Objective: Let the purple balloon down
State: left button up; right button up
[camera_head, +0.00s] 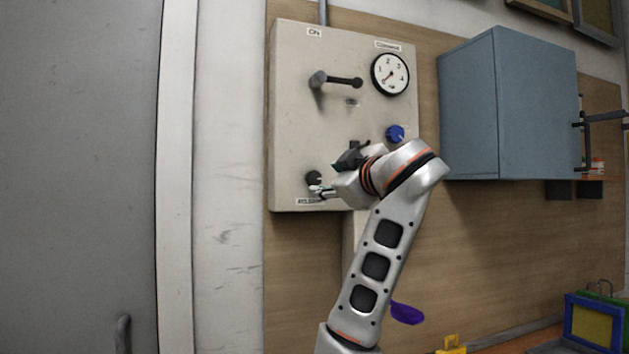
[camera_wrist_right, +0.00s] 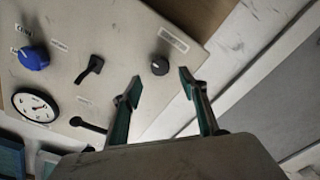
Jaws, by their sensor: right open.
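The purple balloon (camera_head: 406,313) shows in the head view below the panel, just right of my right arm. It looks small and flat, and my arm may hide part of it. The release knob (camera_head: 314,179) is black and sits at the lower left of the panel, above a label. It also shows in the wrist view (camera_wrist_right: 160,66). My right gripper (camera_wrist_right: 160,84) is open and empty, with the release knob just beyond and between its fingertips. I cannot tell whether they touch it. My left gripper is out of view.
The beige panel (camera_head: 290,120) carries an upper lever (camera_head: 338,80), a dial gauge (camera_head: 390,74) and a blue knob (camera_head: 395,133). A small black lever (camera_wrist_right: 90,68) also shows. A blue-grey cabinet (camera_head: 510,105) stands right of the panel.

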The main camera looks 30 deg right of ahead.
aim_at(316, 179)
jog(key=shift+w+d+p, duration=0.2)
jog(key=shift+w+p, duration=0.05)
jog(key=shift+w, duration=0.95)
jog(key=shift+w+d+p, duration=0.2)
jog(key=shift+w+d, duration=0.05)
jog(key=shift+w, duration=1)
jog(key=shift+w+d+p, duration=0.2)
jog(key=shift+w+p, duration=0.05)
jog(key=shift+w, duration=0.95)
jog(key=c, duration=1.1)
